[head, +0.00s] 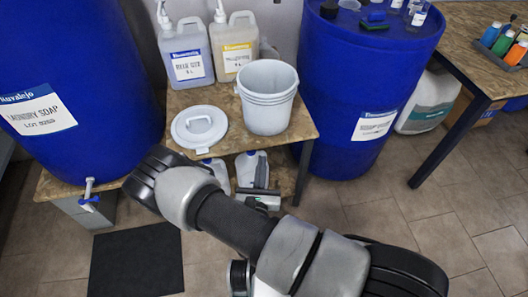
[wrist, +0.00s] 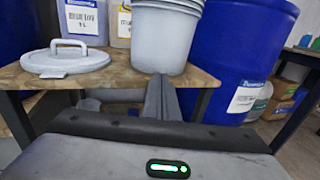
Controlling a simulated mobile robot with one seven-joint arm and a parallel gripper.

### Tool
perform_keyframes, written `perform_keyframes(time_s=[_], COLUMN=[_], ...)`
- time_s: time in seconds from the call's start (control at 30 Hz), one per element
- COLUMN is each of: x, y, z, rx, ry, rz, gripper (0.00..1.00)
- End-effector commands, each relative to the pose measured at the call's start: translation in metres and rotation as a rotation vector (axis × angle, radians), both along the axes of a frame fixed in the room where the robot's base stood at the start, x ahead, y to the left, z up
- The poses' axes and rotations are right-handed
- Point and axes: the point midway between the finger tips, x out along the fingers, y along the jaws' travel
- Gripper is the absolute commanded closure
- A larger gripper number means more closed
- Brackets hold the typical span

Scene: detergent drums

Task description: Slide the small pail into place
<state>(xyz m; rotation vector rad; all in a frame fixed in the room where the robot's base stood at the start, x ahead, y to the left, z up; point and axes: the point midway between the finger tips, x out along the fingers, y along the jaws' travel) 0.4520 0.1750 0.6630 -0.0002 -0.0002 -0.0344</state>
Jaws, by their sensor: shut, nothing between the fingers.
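The small grey-white pail (head: 267,103) stands upright and open-topped on the right part of a low wooden table (head: 222,97), near its front edge. It also shows in the wrist view (wrist: 163,38), its top cut off. My gripper (head: 262,162) is shut and empty, its fingers pointing toward the pail from the front. In the wrist view the fingertips (wrist: 160,82) overlap the foot of the pail; I cannot tell whether they touch it.
A round white lid (head: 199,127) lies left of the pail. Two pump jugs (head: 187,58) (head: 235,45) stand behind. Large blue drums flank the table on the left (head: 75,80) and right (head: 360,85). White bottles (head: 252,168) sit on the lower shelf. A dark mat (head: 137,262) lies on the floor.

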Motion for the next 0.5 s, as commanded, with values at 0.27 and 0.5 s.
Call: perform_keyframes(time_s=[0.27, 0.5], x=[0.059, 0.103], y=[-0.004, -0.005], z=[-0.001, -0.001], rx=[0.003, 0.002], ry=[-0.003, -0.002], rz=[-0.006, -0.005], gripper=[1.0, 1.0])
